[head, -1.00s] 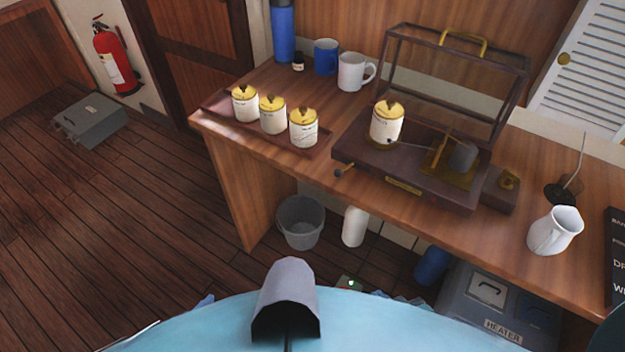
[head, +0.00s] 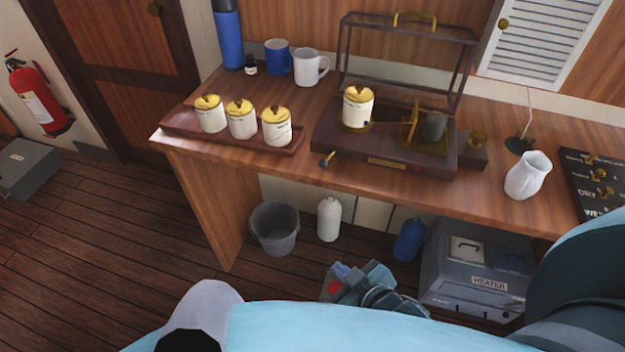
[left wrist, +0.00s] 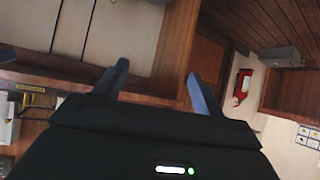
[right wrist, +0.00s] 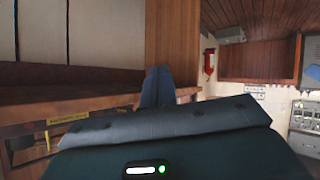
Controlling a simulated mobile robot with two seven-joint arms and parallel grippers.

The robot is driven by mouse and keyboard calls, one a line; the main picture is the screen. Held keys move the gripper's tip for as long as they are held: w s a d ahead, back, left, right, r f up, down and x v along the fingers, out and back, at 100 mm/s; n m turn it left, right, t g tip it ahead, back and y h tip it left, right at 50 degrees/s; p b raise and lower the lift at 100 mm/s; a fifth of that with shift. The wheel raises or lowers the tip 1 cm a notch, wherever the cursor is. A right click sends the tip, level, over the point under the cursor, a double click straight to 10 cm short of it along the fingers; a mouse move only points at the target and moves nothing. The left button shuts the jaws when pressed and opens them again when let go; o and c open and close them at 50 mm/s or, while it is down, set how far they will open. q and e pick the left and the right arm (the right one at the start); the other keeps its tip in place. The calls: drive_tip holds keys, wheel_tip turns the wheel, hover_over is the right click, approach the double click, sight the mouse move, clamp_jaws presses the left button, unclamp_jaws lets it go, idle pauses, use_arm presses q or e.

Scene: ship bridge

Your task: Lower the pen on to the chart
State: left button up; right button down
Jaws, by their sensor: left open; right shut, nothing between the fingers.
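The recording instrument (head: 330,140) stands on the desk with its glass lid (head: 405,50) raised. The chart is wrapped on its white drum (head: 357,108) with a brass top. The thin pen arm (head: 388,123) runs from the brass bracket to the drum's lower right side; I cannot tell whether its tip touches the chart. A small lever (head: 325,160) sticks out at the base's front left. My right gripper (head: 358,285) is low in front of the desk; its fingers are together in the right wrist view (right wrist: 157,85). My left gripper (left wrist: 157,88) is open and empty, outside the head view.
A tray (head: 230,140) with three spare drums lies left of the instrument. Mugs (head: 312,67) and a blue flask (head: 228,38) stand behind. A white jug (head: 528,176) is at right. A bucket (head: 275,228) and heater (head: 470,268) are below.

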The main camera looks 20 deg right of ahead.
sight(318, 174)
use_arm(q)
drive_tip(key=shift+t+h, duration=0.6)
drive_tip(key=shift+d+f+b, duration=0.65)
drive_tip(key=shift+f+b, duration=0.3)
drive_tip(key=shift+b, duration=1.5)
drive_tip(key=shift+d+f+b, duration=0.6)
drive_tip(key=shift+f+b, duration=0.3)
drive_tip(key=shift+b, duration=1.5)
use_arm(e)
drive_tip(key=w+a+r+n+t, duration=0.1)
drive_tip(key=w+r+n+t, duration=0.5)
drive_tip(key=n, duration=1)
drive_tip(key=shift+w+r+n+y, duration=0.3)
drive_tip(key=shift+w+r, duration=1.05)
drive_tip(key=shift+w, duration=0.95)
drive_tip(key=x, duration=0.9)
drive_tip(key=shift+w+a, duration=0.1)
drive_tip(key=shift+w, duration=0.25)
drive_tip(key=d, duration=0.3)
drive_tip(key=shift+s+r+p, duration=0.1)
drive_tip(key=shift+r+p, duration=0.1)
drive_tip(key=shift+p, duration=0.15)
drive_tip(key=shift+d, duration=0.45)
use_arm(q)
drive_tip(key=shift+r, duration=0.15)
use_arm(e)
drive_tip(key=shift+s, duration=0.1)
